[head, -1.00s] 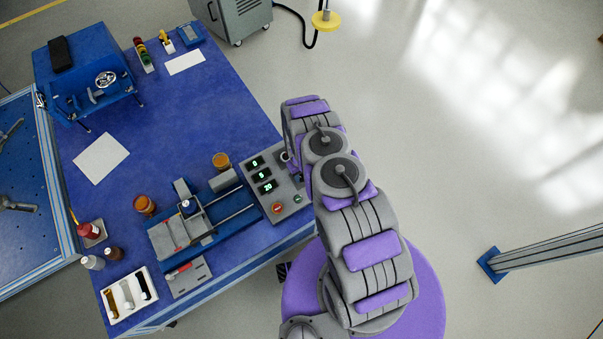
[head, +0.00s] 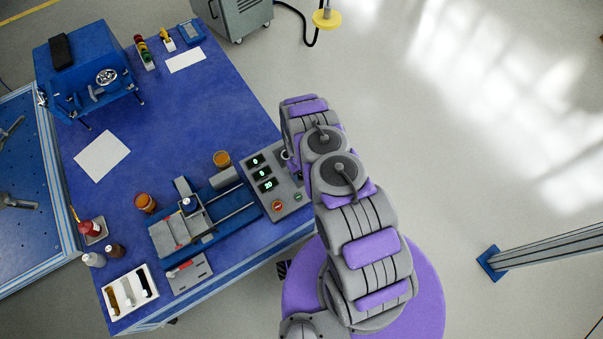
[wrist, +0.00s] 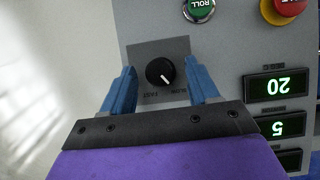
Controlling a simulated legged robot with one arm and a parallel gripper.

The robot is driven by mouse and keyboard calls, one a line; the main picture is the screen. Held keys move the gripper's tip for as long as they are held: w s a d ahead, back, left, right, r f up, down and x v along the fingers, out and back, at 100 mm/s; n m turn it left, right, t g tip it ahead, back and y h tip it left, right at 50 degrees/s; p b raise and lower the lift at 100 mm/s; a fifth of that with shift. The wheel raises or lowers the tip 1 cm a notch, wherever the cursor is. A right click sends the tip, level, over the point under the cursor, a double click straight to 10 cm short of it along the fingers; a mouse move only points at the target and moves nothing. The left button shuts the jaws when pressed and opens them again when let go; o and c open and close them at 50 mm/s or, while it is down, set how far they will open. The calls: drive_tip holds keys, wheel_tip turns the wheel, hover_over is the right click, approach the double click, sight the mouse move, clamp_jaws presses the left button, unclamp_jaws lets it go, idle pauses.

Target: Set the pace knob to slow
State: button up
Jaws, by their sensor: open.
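The pace knob (wrist: 160,73) is a round black dial with a white pointer line, on a grey plate of the control panel. Upside-down labels sit below it in the wrist view, seemingly FAST at left and SLOW at right. The white line points to the lower right, toward the SLOW label. My gripper (wrist: 161,70) is open, its two blue fingers on either side of the knob with a gap showing on each side. In the head view the control panel (head: 282,205) is at the table's right edge. My arm hides the knob there.
A green ROLL button (wrist: 199,8) and a red button (wrist: 283,8) stand near the knob. Lit displays (wrist: 280,85) lie to the right. In the head view, a blue slide fixture (head: 215,222) and an amber jar (head: 222,159) are left of the panel.

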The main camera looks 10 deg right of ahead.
drive_tip(key=shift+r, duration=0.1)
wheel_tip(320, 180, up, 17)
drive_tip(key=w+a+p, duration=0.1)
drive_tip(key=w+p, duration=0.1)
drive_tip(key=shift+w, duration=0.25)
idle(0.7)
drive_tip(key=s+r+m, duration=0.1)
drive_tip(key=s+r, duration=0.2)
drive_tip(key=r, duration=0.7)
drive_tip(key=s+r, duration=0.3)
drive_tip(key=r, duration=0.8)
drive_tip(key=s+r+m, duration=0.1)
drive_tip(key=s+r, duration=0.2)
drive_tip(key=r, duration=0.7)
drive_tip(key=s+r, duration=0.4)
drive_tip(key=s, duration=0.5)
drive_tip(key=s+d+r+m+b, duration=0.1)
drive_tip(key=s+r, duration=0.4)
drive_tip(key=s, duration=0.4)
drive_tip(key=s+r, duration=0.5)
drive_tip(key=s, duration=0.5)
drive_tip(key=shift+d+m+y+b, duration=0.2)
drive_tip(key=shift+m+y+b, duration=0.1)
drive_tip(key=shift+m+b, duration=0.1)
